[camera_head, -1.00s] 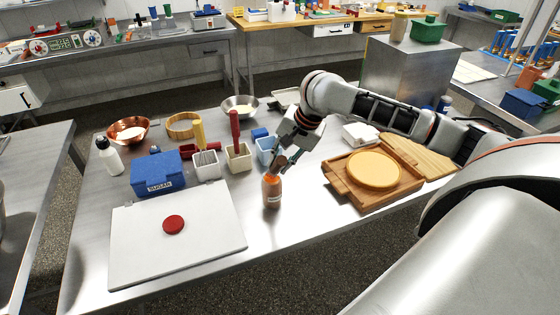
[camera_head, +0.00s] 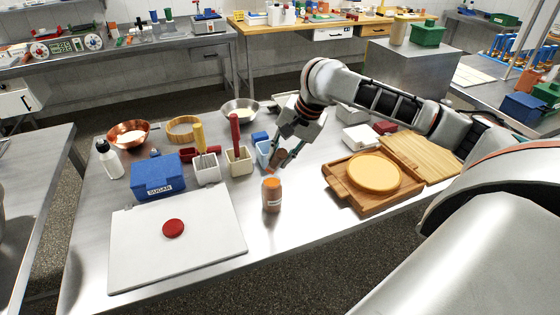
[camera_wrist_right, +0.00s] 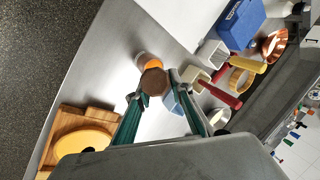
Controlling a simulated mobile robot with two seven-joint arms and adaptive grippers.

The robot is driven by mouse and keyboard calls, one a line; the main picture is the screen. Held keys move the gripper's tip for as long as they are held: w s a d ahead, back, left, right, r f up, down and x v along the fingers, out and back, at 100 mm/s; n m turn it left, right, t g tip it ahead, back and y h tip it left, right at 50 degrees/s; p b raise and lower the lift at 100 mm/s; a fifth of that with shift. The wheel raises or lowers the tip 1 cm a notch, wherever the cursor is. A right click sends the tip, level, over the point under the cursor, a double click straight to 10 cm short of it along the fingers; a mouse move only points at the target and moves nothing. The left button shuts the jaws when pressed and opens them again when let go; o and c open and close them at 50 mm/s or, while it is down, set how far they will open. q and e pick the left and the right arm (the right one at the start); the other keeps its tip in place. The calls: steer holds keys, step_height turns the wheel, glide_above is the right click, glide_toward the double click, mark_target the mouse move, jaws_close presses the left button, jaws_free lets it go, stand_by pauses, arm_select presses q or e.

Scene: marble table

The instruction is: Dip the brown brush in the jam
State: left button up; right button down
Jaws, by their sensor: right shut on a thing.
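The brown brush (camera_head: 280,157) is held in my right gripper (camera_head: 285,156), tilted, with its lower end to the left. In the right wrist view its brown handle end (camera_wrist_right: 153,82) sits between the green fingers of the right gripper (camera_wrist_right: 153,90). The jam jar (camera_head: 272,195), small and orange-brown with a pale label, stands upright on the metal table. The brush is just above the jar's mouth, and a small orange tip shows there. In the wrist view the jar (camera_wrist_right: 147,58) is partly hidden behind the brush. My left gripper is not in view.
A white board (camera_head: 190,250) with a red disc (camera_head: 173,228) lies at the left front. A blue sugar box (camera_head: 157,177), utensil holders (camera_head: 238,162) and bowls (camera_head: 128,135) stand behind. A wooden tray (camera_head: 375,195) with a round yellow piece stands right of the jar.

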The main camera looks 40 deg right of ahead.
steer(key=shift+r, duration=1.7)
